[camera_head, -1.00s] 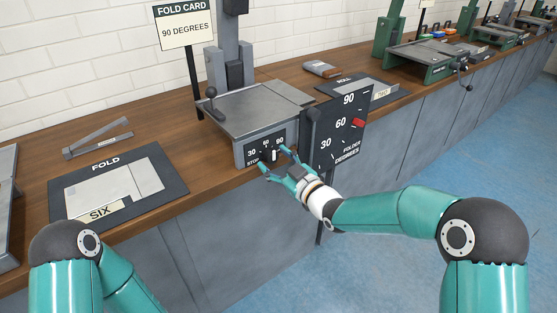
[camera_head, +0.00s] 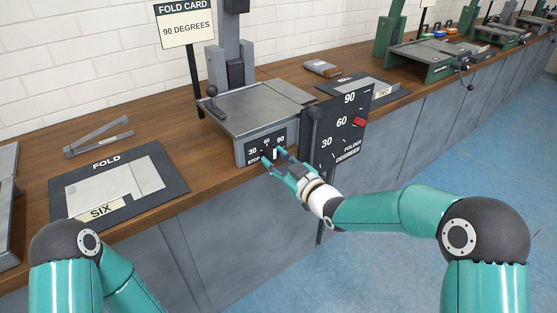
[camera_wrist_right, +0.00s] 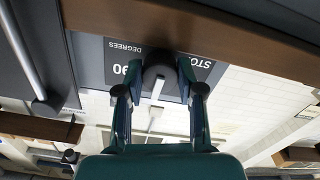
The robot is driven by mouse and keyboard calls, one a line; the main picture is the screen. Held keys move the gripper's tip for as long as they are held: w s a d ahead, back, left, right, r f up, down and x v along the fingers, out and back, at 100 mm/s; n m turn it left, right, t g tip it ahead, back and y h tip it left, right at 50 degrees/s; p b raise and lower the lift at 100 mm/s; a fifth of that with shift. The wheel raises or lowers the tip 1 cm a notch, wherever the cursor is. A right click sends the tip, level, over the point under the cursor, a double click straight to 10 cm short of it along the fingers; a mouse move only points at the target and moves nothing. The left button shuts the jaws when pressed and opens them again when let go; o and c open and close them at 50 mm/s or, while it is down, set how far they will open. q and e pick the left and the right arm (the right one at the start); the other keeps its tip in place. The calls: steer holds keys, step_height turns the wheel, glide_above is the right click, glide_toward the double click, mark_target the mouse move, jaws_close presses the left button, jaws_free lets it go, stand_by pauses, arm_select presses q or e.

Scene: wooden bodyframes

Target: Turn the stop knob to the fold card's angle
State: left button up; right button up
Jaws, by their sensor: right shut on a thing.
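The stop knob (camera_wrist_right: 158,68) is a dark round knob with a white pointer, on the front panel (camera_head: 252,151) marked 30, 60 and 90. My right gripper (camera_head: 275,157) is shut on the knob, with one finger on each side; this also shows in the right wrist view (camera_wrist_right: 158,85). The white pointer points roughly up on the panel; its exact reading is partly hidden by the fingers. The fold card (camera_head: 185,28) reads 90 DEGREES and stands on a post behind the machine. My left gripper is out of view; only its arm shows.
A folder degrees board (camera_head: 339,130) stands right of the panel, its red marker (camera_head: 359,122) near 60. A black FOLD mat (camera_head: 160,171) lies left, with a grey metal bracket (camera_head: 98,139) behind it. Open floor lies in front of the bench.

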steer(key=shift+w+m, duration=0.1)
steer(key=shift+m, duration=0.2)
steer(key=shift+m+b, duration=0.6)
steer(key=shift+m, duration=0.4)
steer(key=m, duration=0.2)
steer(key=shift+r+m+b, duration=0.1)
steer(key=shift+m+b, duration=0.2)
steer(key=m, duration=0.2)
steer(key=shift+m, duration=0.4)
steer(key=shift+r+m, duration=0.15)
steer(key=shift+m, duration=1.65)
steer(key=shift+d, duration=0.1)
steer(key=o, duration=1.1)
steer(key=shift+o, duration=0.2)
